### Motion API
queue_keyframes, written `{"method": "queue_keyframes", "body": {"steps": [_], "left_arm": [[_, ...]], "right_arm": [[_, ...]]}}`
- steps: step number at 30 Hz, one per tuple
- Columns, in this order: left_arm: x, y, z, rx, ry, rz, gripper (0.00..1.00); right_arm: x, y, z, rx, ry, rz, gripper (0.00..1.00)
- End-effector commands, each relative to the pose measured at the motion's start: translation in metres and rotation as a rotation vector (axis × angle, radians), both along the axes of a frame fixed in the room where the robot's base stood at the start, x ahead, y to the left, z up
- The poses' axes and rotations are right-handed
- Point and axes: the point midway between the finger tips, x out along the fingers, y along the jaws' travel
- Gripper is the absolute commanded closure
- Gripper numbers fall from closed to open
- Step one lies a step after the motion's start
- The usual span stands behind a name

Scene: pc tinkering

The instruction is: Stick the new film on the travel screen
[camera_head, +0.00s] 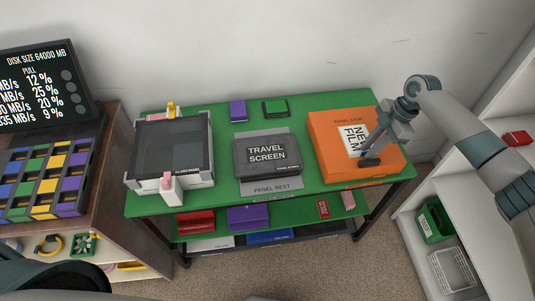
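The travel screen (266,155) is a dark panel lying on a grey panel rest (271,187) at the middle of the green table. The new film (351,139) shows as a white labelled piece on the orange panel case (332,165), right of the screen. My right gripper (371,155) is over the right part of the case, at the film's right edge, and covers part of it. I cannot tell if its fingers are open or touching the film. My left gripper is out of view.
Purple (237,110) and green (275,107) blocks lie at the back. A lower shelf holds several items.

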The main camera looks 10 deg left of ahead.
Motion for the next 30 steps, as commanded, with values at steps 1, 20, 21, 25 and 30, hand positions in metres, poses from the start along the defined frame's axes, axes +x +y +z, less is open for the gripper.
{"method": "queue_keyframes", "body": {"steps": [1,20,21,25,30], "left_arm": [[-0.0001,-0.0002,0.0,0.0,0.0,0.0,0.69],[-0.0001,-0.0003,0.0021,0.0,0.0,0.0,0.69],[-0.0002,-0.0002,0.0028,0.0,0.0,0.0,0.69],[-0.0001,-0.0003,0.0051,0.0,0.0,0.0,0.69],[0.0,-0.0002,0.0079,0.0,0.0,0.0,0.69]], "right_arm": [[-0.0001,-0.0001,0.0,0.0,0.0,0.0,0.96],[-0.0005,-0.0005,0.0019,0.0,0.0,0.0,1.0],[-0.0006,-0.0005,0.0026,0.0,0.0,0.0,1.0],[-0.0011,-0.0007,0.0047,0.0,0.0,0.0,1.0],[-0.0019,-0.001,0.0072,0.0,0.0,0.0,1.0]]}}
